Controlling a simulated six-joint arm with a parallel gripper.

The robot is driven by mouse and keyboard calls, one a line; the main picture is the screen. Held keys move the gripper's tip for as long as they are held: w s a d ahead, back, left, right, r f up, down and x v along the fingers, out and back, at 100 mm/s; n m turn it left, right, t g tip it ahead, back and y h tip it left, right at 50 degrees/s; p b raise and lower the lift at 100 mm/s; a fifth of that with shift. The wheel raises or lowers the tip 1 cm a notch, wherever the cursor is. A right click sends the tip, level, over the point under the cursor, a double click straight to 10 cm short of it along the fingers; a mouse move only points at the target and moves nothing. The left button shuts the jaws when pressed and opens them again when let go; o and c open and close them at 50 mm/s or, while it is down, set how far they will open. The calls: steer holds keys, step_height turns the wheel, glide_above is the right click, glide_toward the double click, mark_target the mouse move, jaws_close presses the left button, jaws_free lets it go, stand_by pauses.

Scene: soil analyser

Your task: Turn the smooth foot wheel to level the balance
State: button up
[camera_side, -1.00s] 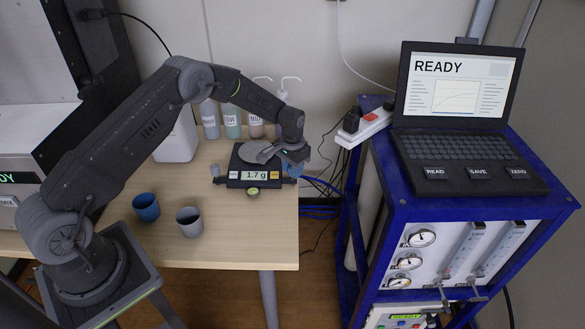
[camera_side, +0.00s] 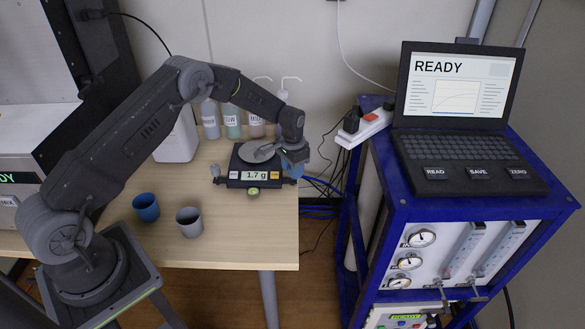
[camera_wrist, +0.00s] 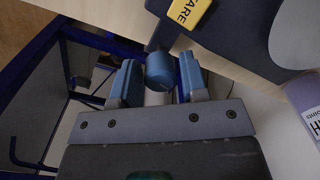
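The balance (camera_side: 233,164) stands near the right edge of the wooden table and its display reads 1.7 g. A round green level vial (camera_side: 252,190) sits at its front. A blue, smooth-looking foot wheel (camera_wrist: 159,71) shows in the wrist view at the balance's corner. My gripper (camera_wrist: 160,78) has its two blue fingers on either side of this wheel, with a narrow gap visible at each side, so it looks open around it. In the side view my gripper (camera_side: 294,172) is at the balance's right front corner and largely hides that wheel. A grey foot wheel (camera_side: 215,171) shows at the left corner.
A blue cup (camera_side: 146,207) and a grey cup (camera_side: 189,222) stand on the table left of the balance. Several bottles (camera_side: 231,121) stand behind it. A blue cart (camera_side: 375,190) with a laptop (camera_side: 460,120) is right of the table, across a gap.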

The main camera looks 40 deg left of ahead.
steer(key=shift+o, duration=1.4)
step_height(320, 180, up, 14)
steer(key=s+d+r+t, duration=0.2)
steer(key=s+d+r, duration=0.1)
steer(key=s+r, duration=0.55)
steer(key=s+d+r+t, duration=0.1)
steer(key=s+d+r, duration=0.2)
steer(key=s+r, duration=0.55)
steer(key=s+d+n+t, duration=0.1)
steer(key=s+d+t, duration=0.1)
steer(key=s, duration=1.6)
steer(key=shift+d+r+n+t, duration=0.3)
steer(key=shift+d+r+n, duration=0.1)
steer(key=shift+d, duration=0.15)
